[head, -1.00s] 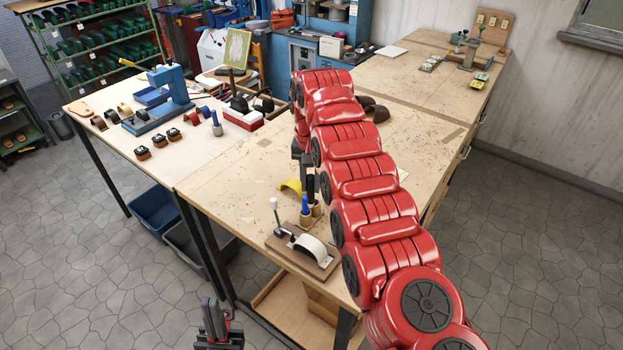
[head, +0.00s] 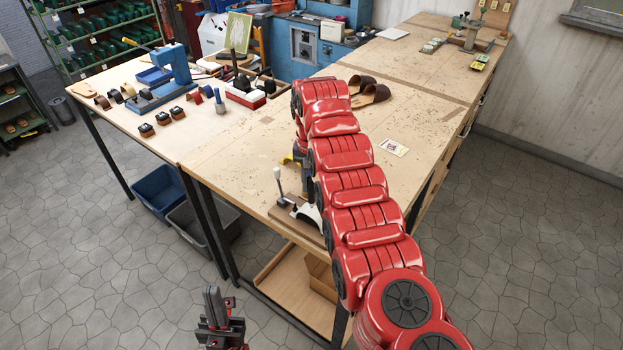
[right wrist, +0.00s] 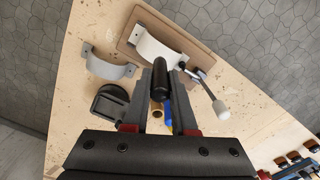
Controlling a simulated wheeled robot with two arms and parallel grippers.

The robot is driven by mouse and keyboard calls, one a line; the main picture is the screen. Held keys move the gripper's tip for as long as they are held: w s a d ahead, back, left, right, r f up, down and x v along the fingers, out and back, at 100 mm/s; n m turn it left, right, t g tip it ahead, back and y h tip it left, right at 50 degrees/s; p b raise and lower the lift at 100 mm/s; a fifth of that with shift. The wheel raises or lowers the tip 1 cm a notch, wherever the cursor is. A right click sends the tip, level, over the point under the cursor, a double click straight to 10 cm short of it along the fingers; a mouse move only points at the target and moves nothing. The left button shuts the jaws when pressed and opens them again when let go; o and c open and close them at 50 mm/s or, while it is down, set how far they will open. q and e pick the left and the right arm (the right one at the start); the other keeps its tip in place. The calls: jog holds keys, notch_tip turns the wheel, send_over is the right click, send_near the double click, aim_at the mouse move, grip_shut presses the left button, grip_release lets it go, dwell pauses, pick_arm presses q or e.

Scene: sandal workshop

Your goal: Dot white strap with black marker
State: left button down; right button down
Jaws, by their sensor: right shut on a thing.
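My right gripper (right wrist: 170,76) is shut on a dark marker (right wrist: 158,86), above the table in the right wrist view. Ahead of it a white strap (right wrist: 158,46) arches over a wooden board (right wrist: 128,38), beside a toggle clamp with a white knob (right wrist: 221,109). The marker looks apart from the strap. In the head view my right arm hides most of the strap (head: 311,215); the board (head: 284,214) and knob (head: 277,172) show beside it. My left gripper (head: 214,300) hangs low in front of the table; its opening is unclear.
A blue marker (right wrist: 169,113) stands below my fingers.

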jog(key=shift+s+r, duration=0.1)
dwell(0.5)
jog(key=shift+f+b, duration=0.4)
jog(key=shift+f, duration=0.25)
dwell(0.5)
jog(key=shift+r, duration=0.55)
notch_tip(320, 180, up, 6)
jog(key=p, duration=0.3)
jog(key=shift+r, duration=0.1)
